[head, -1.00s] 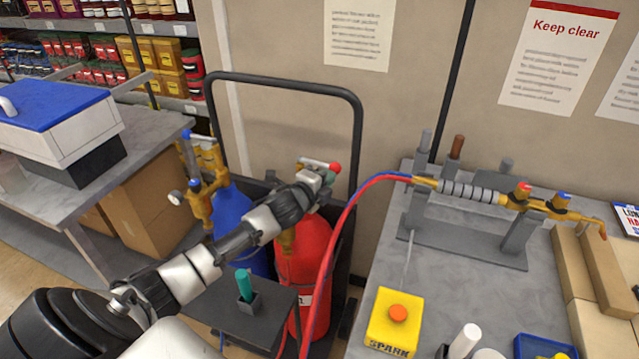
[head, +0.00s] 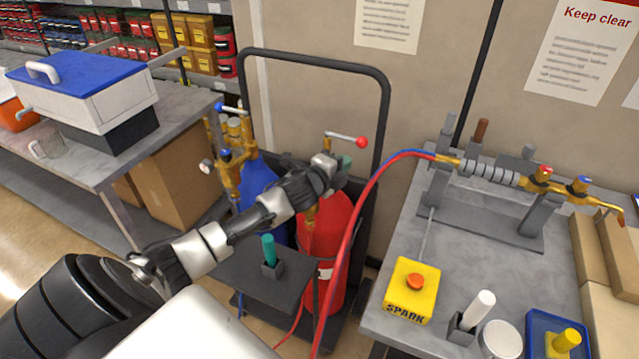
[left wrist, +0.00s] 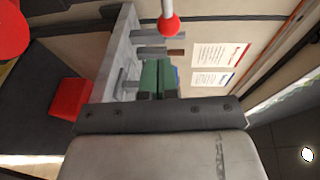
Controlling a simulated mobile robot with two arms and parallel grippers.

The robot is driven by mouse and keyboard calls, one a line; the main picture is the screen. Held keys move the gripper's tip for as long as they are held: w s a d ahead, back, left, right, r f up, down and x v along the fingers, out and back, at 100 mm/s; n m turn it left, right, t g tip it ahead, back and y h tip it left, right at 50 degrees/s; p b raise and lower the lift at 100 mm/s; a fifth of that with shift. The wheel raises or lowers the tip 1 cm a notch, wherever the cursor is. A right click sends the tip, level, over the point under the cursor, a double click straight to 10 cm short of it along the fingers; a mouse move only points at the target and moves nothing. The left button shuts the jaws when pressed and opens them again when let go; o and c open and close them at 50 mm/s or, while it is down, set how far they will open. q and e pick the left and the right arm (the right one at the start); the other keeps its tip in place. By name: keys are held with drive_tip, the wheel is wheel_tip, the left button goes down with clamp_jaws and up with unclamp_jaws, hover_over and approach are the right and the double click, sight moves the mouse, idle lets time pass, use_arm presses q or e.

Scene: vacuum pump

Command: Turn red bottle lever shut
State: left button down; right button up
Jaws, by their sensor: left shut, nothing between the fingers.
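The red bottle (head: 335,225) stands upright on a dark cart, partly hidden by my left arm. Its lever (head: 345,137) is a thin metal bar with a red ball (head: 361,142) at its right end, above the brass valve. My left gripper (head: 345,163) is shut and empty, just below the lever and apparently apart from it. In the left wrist view, the shut green fingers (left wrist: 158,78) show with the red ball (left wrist: 168,25) beyond them. My right gripper is out of view.
A blue bottle (head: 262,190) with brass fittings stands left of the red one. Red and blue hoses run to a torch (head: 490,173) on the grey bench at right. A small dark stand (head: 245,278) holds a teal-handled tool in front. The cart's handle (head: 315,62) rises behind.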

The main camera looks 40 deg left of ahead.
use_arm(q)
drive_tip(key=s+b, duration=0.2)
drive_tip(key=s, duration=0.6)
drive_tip(key=s+d+f+n+g+y, duration=0.2)
drive_tip(key=s+d+f+n+g, duration=0.3)
drive_tip(key=s+d+f+n, duration=0.35)
drive_tip(key=s+d+f+n+g+h, duration=0.15)
drive_tip(key=s+d+n+g, duration=0.25)
drive_tip(key=s, duration=0.6)
drive_tip(key=s+d+f+n+g, duration=0.3)
drive_tip(key=s+d+n+g, duration=0.1)
drive_tip(key=s, duration=0.5)
wheel_tip(320, 180, down, 26)
drive_tip(key=s+r+g, duration=0.1)
drive_tip(key=g, duration=0.1)
drive_tip(key=s+a+f, duration=0.3)
drive_tip(key=s+f, duration=1.3)
drive_tip(key=shift+s+f+g, duration=0.2)
drive_tip(key=shift+f+g, duration=0.1)
drive_tip(key=shift+g, duration=0.1)
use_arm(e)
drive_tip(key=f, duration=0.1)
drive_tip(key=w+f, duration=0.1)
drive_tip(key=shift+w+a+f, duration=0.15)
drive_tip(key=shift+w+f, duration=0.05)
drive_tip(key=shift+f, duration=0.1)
